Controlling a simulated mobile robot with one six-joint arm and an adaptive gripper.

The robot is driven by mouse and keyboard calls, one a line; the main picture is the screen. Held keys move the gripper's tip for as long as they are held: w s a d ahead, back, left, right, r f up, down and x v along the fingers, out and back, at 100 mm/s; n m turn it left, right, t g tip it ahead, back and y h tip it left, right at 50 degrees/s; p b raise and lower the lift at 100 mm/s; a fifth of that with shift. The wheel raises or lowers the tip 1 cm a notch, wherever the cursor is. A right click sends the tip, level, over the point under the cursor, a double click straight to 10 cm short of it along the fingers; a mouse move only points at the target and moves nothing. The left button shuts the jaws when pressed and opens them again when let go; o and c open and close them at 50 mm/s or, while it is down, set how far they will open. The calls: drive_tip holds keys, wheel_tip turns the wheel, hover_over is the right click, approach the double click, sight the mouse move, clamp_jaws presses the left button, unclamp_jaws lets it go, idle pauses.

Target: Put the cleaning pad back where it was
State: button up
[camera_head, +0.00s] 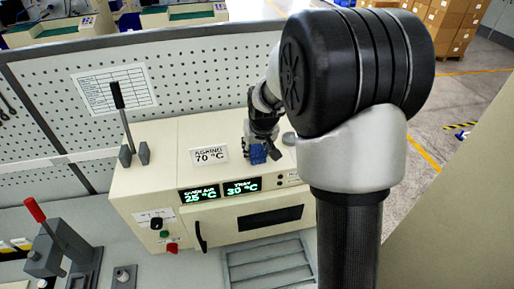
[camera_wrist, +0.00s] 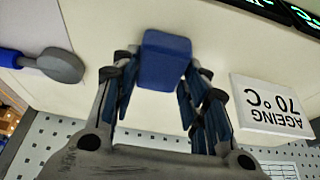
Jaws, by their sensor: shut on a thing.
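The cleaning pad is a small blue block (camera_wrist: 166,60) between the fingertips in the wrist view. It also shows as a blue patch under my gripper in the head view (camera_head: 257,154). My gripper (camera_wrist: 160,78) is shut on it, with a finger on each side. In the head view my gripper (camera_head: 262,140) points down over the cream top of the oven (camera_head: 190,135). I cannot tell whether the pad touches that surface.
A white "AGEING 70 °C" sign (camera_head: 209,155) lies left of my gripper. A grey disc (camera_head: 289,138) is close on its right; the wrist view shows a grey round head with a blue handle (camera_wrist: 62,66). A black lever (camera_head: 122,115) stands at left. A pegboard (camera_head: 190,75) rises behind.

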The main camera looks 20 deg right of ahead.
drive_tip(key=o, duration=0.9)
drive_tip(key=shift+o, duration=0.2)
drive_tip(key=v, duration=1.2)
drive_tip(key=s+a+r+n, duration=0.1)
drive_tip(key=s+a, duration=0.4)
drive_tip(key=s, duration=0.8)
drive_tip(key=s+a+r+n, duration=0.1)
drive_tip(key=s+a, duration=0.4)
drive_tip(key=s, duration=0.7)
drive_tip(key=shift+s+y, duration=0.35)
drive_tip(key=shift+y, duration=0.05)
